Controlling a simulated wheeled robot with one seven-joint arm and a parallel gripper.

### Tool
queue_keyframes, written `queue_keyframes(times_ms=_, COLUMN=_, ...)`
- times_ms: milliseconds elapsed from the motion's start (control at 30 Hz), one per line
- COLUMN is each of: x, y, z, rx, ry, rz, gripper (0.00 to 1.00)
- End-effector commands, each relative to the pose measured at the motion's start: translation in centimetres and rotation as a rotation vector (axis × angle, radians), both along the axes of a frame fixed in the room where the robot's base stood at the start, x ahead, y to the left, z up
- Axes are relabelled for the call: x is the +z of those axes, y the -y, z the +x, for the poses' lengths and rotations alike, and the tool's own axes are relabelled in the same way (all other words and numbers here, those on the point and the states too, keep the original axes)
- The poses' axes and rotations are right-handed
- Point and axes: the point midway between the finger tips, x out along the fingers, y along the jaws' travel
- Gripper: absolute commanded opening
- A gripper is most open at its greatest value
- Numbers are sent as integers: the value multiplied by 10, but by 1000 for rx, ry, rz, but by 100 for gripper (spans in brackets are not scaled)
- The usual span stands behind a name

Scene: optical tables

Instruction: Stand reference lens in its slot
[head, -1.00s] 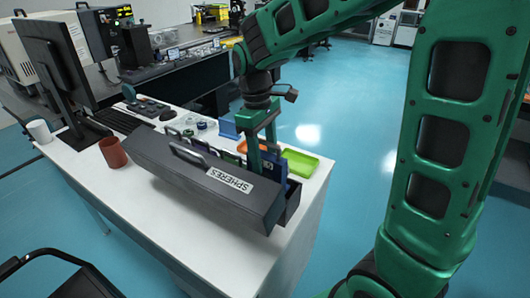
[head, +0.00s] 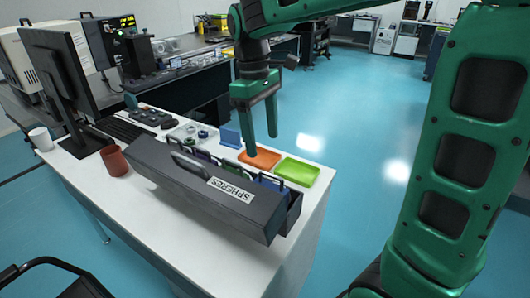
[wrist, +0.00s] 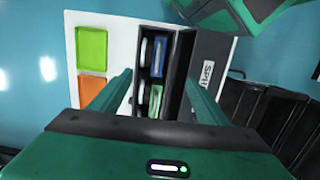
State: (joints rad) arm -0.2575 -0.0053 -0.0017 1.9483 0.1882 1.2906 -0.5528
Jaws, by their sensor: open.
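A long dark box labelled SPHERES (head: 215,203) sits on the white desk, its open compartment along the far side. Several upright pieces with handles stand in it. A blue one (head: 268,181) is at the right end, with green and purple ones further left. In the wrist view, white-rimmed pieces, including a blue one (wrist: 159,55), stand in the compartment. I cannot tell for certain which is the reference lens. My gripper (head: 262,144) is open and empty above the desk, behind the box; its fingers also show in the wrist view (wrist: 155,77).
An orange tray (head: 260,158) and a green tray (head: 297,172) lie behind the box near the desk's edge. A red-brown cup (head: 114,161), a white mug (head: 40,139), a monitor (head: 58,75) and a keyboard (head: 112,128) stand to the left. The desk front is clear.

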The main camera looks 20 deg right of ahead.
Motion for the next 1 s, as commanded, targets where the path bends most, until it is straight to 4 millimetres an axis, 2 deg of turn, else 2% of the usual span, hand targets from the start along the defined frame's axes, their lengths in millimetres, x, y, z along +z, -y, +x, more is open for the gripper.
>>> queue_keyframes(times_ms=100, x=20, y=-2, z=2, rx=0, ry=2, rz=1, gripper=69)
queue_keyframes(times_ms=300, x=38, y=-3, z=4, rx=-1, ry=1, rz=0, gripper=69)
queue_keyframes(times_ms=533, x=41, y=-2, z=3, rx=-4, ry=0, rz=0, gripper=69)
queue_keyframes(times_ms=667, x=36, y=22, z=-9, rx=-88, ry=11, rz=-6, gripper=69)
queue_keyframes(times_ms=767, x=24, y=65, z=-37, rx=-252, ry=30, rz=-16, gripper=69)
queue_keyframes(times_ms=900, x=-5, y=129, z=-102, rx=-569, ry=66, rz=-21, gripper=69)
queue_keyframes(times_ms=1000, x=-30, y=158, z=-151, rx=-787, ry=86, rz=-15, gripper=69)
